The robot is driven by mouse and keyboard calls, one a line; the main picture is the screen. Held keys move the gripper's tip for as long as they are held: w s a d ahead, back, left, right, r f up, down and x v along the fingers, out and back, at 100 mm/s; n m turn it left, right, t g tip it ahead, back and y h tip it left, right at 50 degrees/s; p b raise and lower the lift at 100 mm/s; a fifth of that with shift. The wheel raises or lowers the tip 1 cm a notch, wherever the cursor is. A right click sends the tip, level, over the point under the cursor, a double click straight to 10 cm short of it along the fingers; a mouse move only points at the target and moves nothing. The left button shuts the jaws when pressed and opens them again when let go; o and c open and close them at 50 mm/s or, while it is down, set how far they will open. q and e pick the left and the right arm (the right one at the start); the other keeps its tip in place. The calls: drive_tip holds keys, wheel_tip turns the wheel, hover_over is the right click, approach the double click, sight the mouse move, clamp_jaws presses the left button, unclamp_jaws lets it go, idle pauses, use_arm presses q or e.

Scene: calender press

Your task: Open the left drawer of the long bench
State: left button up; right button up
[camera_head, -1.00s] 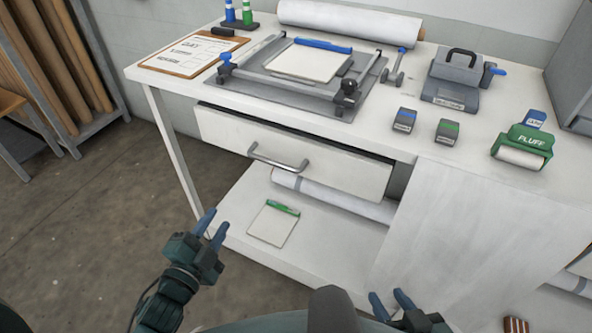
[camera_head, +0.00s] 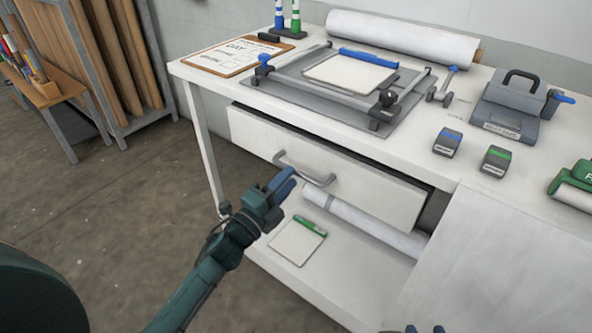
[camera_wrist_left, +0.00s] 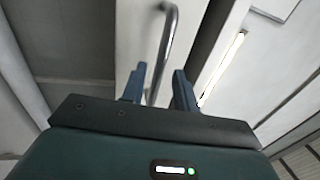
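The left drawer (camera_head: 367,184) of the long bench has a white front that stands slightly out from under the bench top, with a dark gap above it. Its grey bar handle (camera_head: 304,168) runs across the left part of the front. My left gripper (camera_head: 284,183) is in front of the handle, its blue fingers pointing at it. In the left wrist view the fingers (camera_wrist_left: 157,85) are apart, and the handle (camera_wrist_left: 165,50) lies ahead, with its near end between the fingertips. I cannot tell whether they touch it. My right gripper (camera_head: 424,330) barely shows at the bottom edge.
The bench top (camera_head: 215,83) holds a press frame, a clipboard (camera_head: 231,56) and small boxes. On the lower shelf (camera_head: 345,283) lie a white roll and a green-edged pad (camera_head: 297,240). A rack of brown rolls stands left. The floor before the bench is open.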

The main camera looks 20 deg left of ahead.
use_arm(q)
drive_tip(key=shift+x, duration=1.85)
drive_tip(key=shift+c, duration=0.4)
clamp_jaws()
